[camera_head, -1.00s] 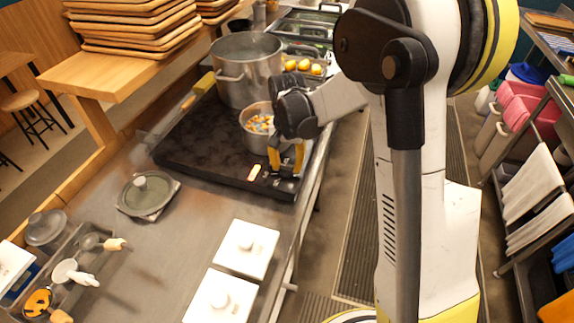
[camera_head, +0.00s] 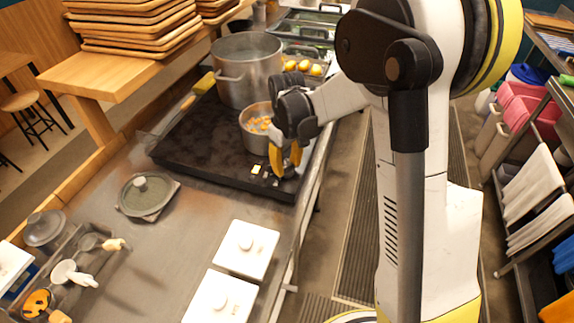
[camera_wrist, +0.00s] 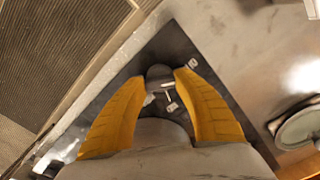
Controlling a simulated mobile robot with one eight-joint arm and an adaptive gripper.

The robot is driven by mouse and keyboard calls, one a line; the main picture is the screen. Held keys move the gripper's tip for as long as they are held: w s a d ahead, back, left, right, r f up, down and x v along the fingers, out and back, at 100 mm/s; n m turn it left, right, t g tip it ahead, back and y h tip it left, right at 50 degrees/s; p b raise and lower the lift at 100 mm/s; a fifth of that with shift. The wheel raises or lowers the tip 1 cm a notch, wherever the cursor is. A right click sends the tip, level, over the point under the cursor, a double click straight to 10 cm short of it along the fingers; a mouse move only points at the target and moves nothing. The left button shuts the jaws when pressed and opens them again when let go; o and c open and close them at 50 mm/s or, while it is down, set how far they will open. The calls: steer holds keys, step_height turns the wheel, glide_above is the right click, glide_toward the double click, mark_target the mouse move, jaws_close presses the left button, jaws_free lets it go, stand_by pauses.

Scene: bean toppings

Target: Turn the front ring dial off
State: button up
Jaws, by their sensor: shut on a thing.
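The black cooktop (camera_head: 190,140) sits on the steel counter, with its control strip along the front right edge. The front ring dial (camera_wrist: 158,72) is a dark round knob at that edge, seen in the wrist view between the fingertips. My gripper (camera_head: 285,170) points down with its yellow fingers shut on the dial; the fingers mostly hide the dial in the head view. In the wrist view my gripper (camera_wrist: 165,76) has a fingertip on each side of the knob. Small pale marks (camera_head: 256,168) show on the panel beside the gripper.
A small pot (camera_head: 255,140) with orange-brown contents stands right behind my gripper. A large steel pot (camera_head: 246,70) stands farther back. White lidded containers (camera_head: 246,249) and a round lid (camera_head: 147,195) lie nearer on the counter. The floor aisle is to the right.

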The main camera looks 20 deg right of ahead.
mark_target(287, 166)
steer(key=shift+n, duration=0.9)
steer(key=o, duration=1.2)
steer(key=shift+c, duration=0.2)
steer(key=shift+r, duration=0.1)
step_height(287, 166, up, 12)
steer(key=shift+s, duration=0.1)
